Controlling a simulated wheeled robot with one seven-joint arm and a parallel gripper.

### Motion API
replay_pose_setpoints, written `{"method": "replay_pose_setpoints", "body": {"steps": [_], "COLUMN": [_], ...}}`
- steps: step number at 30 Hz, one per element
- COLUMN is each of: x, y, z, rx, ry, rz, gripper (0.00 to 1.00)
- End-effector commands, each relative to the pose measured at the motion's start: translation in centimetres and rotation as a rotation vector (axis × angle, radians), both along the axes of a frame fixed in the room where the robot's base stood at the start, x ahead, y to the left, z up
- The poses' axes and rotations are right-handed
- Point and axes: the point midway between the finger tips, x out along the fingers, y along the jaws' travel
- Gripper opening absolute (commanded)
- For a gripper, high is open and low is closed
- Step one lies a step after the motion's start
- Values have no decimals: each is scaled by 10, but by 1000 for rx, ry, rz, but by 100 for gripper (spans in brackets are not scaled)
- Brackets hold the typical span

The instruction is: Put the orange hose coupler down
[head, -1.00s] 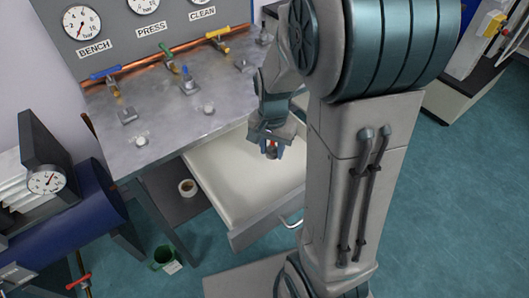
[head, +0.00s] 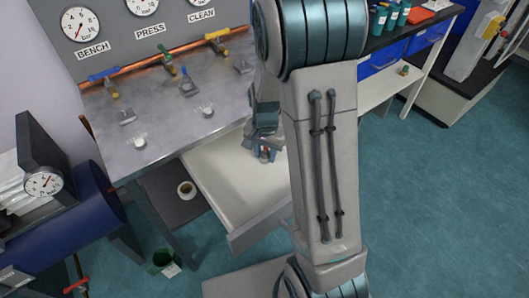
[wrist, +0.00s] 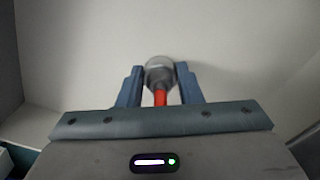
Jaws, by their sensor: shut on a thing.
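The orange hose coupler (wrist: 160,97) sits between the fingers of my gripper (wrist: 159,84) in the wrist view. Its grey round end points away from the palm and its orange part lies nearer the palm. The drawer's pale floor fills the wrist view behind the coupler. I cannot tell whether the coupler touches that floor. My arm hides the right part of the drawer.
The grey bench top (head: 165,125) above the drawer carries valves and small fittings. The drawer's left part is clear.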

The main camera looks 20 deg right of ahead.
Motion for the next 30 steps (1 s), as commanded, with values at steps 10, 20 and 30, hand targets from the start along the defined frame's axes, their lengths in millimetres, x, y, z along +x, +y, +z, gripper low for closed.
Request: {"method": "replay_pose_setpoints", "body": {"steps": [10, 20, 30], "x": [0, 0, 1], "y": [0, 0, 0], "z": [-3, 11, 84], "rx": [0, 1, 0], "ry": [0, -2, -4], "rz": [0, 0, -1], "gripper": [54, 54, 54]}}
